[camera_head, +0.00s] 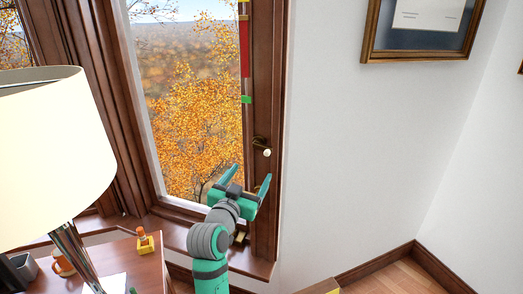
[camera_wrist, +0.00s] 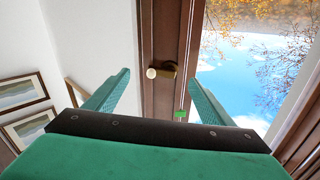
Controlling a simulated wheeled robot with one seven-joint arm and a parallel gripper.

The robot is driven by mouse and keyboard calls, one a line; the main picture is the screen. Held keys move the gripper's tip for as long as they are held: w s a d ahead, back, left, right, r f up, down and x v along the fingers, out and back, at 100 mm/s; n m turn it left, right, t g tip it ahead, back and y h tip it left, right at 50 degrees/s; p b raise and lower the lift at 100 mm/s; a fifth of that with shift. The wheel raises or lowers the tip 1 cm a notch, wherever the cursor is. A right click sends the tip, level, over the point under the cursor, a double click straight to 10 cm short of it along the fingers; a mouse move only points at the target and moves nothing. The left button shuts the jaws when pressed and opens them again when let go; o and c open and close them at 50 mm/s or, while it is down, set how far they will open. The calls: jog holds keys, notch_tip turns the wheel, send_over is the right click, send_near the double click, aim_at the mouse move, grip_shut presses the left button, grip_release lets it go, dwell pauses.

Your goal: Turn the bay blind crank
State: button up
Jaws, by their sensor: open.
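The bay blind crank (camera_head: 259,143) is a small dark brass piece with a pale round knob, mounted on the brown wooden window post. In the wrist view the crank (camera_wrist: 168,70) and its pale knob (camera_wrist: 151,73) lie ahead, between the directions of the two fingers. My gripper (camera_head: 250,173) has teal fingers spread wide, just below the crank in the head view. It is open and empty, and the knob looks apart from both fingers. In the wrist view my gripper (camera_wrist: 159,78) frames the post. The exact depth gap to the knob is hard to tell.
A vertical strip with a red section (camera_head: 244,50) and a green marker (camera_head: 247,99) runs up the post. The white wall right of the post is clear low down.

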aim_at(261, 147)
jog(key=shift+m, duration=0.4)
jog(key=w+r, duration=0.1)
jog(key=w, duration=0.2)
jog(key=w+d+r, duration=0.1)
jog(key=w, duration=0.2)
jog(key=w+d+r, duration=0.1)
jog(key=w, duration=0.2)
jog(key=shift+w+d+r, duration=0.2)
jog(key=shift+w+d, duration=0.05)
jog(key=shift+w, duration=0.1)
jog(key=shift+w+d, duration=0.15)
jog(key=shift+w, duration=0.45)
jog(key=shift+c, duration=0.6)
